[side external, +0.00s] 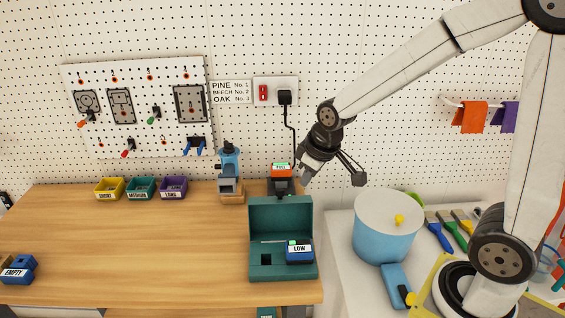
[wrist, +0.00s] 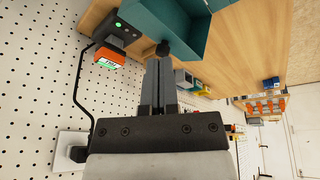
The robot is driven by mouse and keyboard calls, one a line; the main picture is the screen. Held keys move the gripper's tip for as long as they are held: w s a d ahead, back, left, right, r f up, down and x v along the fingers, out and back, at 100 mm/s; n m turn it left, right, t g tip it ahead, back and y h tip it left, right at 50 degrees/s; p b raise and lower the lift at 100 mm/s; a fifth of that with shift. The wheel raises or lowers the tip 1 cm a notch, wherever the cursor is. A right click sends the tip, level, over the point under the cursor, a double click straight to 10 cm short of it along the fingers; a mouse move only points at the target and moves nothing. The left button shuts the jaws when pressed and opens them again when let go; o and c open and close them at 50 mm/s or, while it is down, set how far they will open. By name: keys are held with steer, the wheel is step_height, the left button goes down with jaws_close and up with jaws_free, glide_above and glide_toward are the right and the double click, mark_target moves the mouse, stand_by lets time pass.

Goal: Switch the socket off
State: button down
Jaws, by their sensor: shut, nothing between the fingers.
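The white wall socket (side external: 292,84) is on the pegboard wall, with a red rocker switch (side external: 263,93) on its left half. A black plug (side external: 285,97) sits in its right half, and a black cord runs down from it. Which way the rocker is tipped is too small to tell. My gripper (side external: 305,172) is below and right of the socket in the side view, apart from it. In the wrist view its fingers (wrist: 162,58) are together and empty. The socket (wrist: 68,140) shows there at lower left, partly cut off by my gripper's body; its switch is hidden.
An orange battery (side external: 281,168) sits on a black charger (side external: 283,187) with a green light, left of my gripper. An open teal case (side external: 281,213) holds a blue battery labelled LOW (side external: 299,252). A blue bucket (side external: 384,240) stands right.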

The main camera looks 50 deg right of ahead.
mark_target(263, 93)
steer(key=w+d+r+n+t, duration=0.1)
steer(key=w+d+r+n, duration=0.1)
steer(key=w+r, duration=0.5)
steer(key=w+d+r+n+t, duration=0.2)
steer(key=w+d+r, duration=0.3)
steer(key=w+r, duration=0.3)
steer(key=shift+w+d+r+n+h, duration=0.15)
steer(key=shift+w+r+n+h, duration=0.2)
steer(key=shift+r+n, duration=0.75)
steer(key=shift+r+m, duration=0.2)
steer(key=shift+m, duration=0.1)
steer(key=w+d+f, duration=0.3)
steer(key=w+f, duration=0.5)
steer(key=shift+w+d+f, duration=0.15)
steer(key=shift+d+f, duration=0.05)
steer(key=shift+f, duration=0.1)
